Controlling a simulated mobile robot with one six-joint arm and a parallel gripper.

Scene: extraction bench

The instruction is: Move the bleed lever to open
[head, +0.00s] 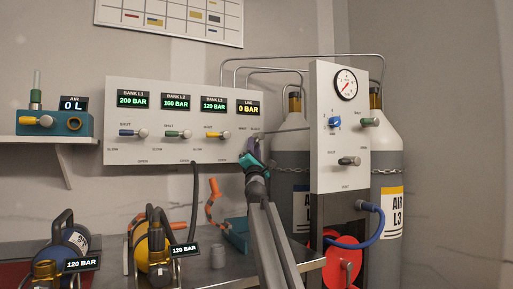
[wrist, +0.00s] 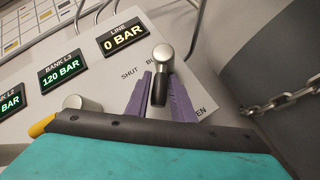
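The bleed lever (wrist: 160,90) has a silver hub and a black handle and sits on the white panel (wrist: 80,80), below the LINE display. In the wrist view the handle points down the picture, between the SHUT mark at left and the partly hidden OPEN mark at lower right. My gripper (wrist: 160,95) has its two purple fingers close against both sides of the handle, with no clear gap. In the head view my gripper (head: 252,148) is at the right end of the panel and hides the lever.
The LINE display (head: 249,108) reads 0 BAR. A yellow-handled lever (head: 218,135) is left of my gripper. A white gauge panel (head: 340,180) and chained grey cylinders (head: 391,155) stand close on the right. The bench (head: 205,270) below holds a yellow cylinder unit (head: 155,245).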

